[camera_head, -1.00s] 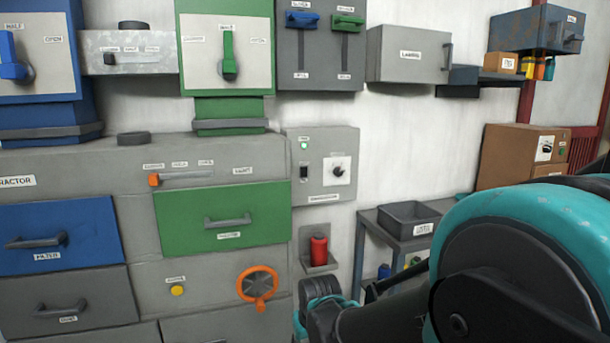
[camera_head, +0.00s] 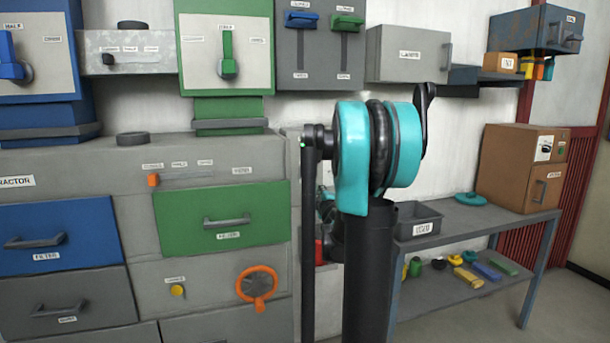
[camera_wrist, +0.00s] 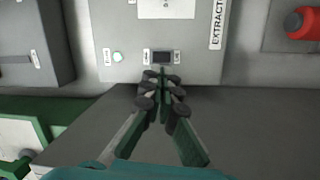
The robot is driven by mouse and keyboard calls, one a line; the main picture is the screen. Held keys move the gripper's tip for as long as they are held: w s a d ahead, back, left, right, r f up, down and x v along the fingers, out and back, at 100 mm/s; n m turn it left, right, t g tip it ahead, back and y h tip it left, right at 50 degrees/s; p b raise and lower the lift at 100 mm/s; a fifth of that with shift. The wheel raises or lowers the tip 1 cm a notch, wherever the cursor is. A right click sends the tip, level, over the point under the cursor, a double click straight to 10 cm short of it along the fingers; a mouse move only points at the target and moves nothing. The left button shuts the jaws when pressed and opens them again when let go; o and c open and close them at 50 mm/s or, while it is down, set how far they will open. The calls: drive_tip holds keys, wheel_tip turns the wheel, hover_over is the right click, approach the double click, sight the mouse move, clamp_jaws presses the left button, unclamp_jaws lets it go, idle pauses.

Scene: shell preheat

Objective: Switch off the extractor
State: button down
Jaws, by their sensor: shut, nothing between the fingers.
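The grey extractor panel (camera_wrist: 130,35) fills the top middle of the wrist view, turned sideways, with an EXTRACTOR label (camera_wrist: 218,22). A small dark switch (camera_wrist: 162,57) sits on it between two white labels. A pale green lamp (camera_wrist: 118,56) is left of the switch. My gripper (camera_wrist: 162,80) is shut and empty, with its fingertips just below the switch in this view; I cannot tell whether they touch it. In the head view my arm hides most of the panel, including the switch; the lamp (camera_head: 303,145) shows green at its edge.
A red cylinder (camera_wrist: 302,22) in a holder is right of the panel in the wrist view. In the head view, a grey drawer cabinet (camera_head: 135,225) stands left of my arm. A metal table (camera_head: 490,222) with a grey bin (camera_head: 418,213) stands right.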

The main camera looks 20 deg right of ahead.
sight(303, 170)
drive_tip(key=shift+w+a+r+n+t+y, duration=0.1)
drive_tip(key=shift+w+a+n+t+y, duration=0.1)
drive_tip(key=shift+w+n+y, duration=0.8)
drive_tip(key=shift+w+a+r+n+t+y, duration=0.15)
drive_tip(key=shift+w+n+y, duration=0.45)
drive_tip(key=shift+n, duration=0.7)
drive_tip(key=shift+f, duration=0.1)
drive_tip(key=w, duration=0.4)
drive_tip(key=w+r, duration=0.1)
drive_tip(key=w, duration=0.8)
drive_tip(key=shift+w+r, duration=0.1)
drive_tip(key=shift+r, duration=0.2)
drive_tip(key=shift+w, duration=0.35)
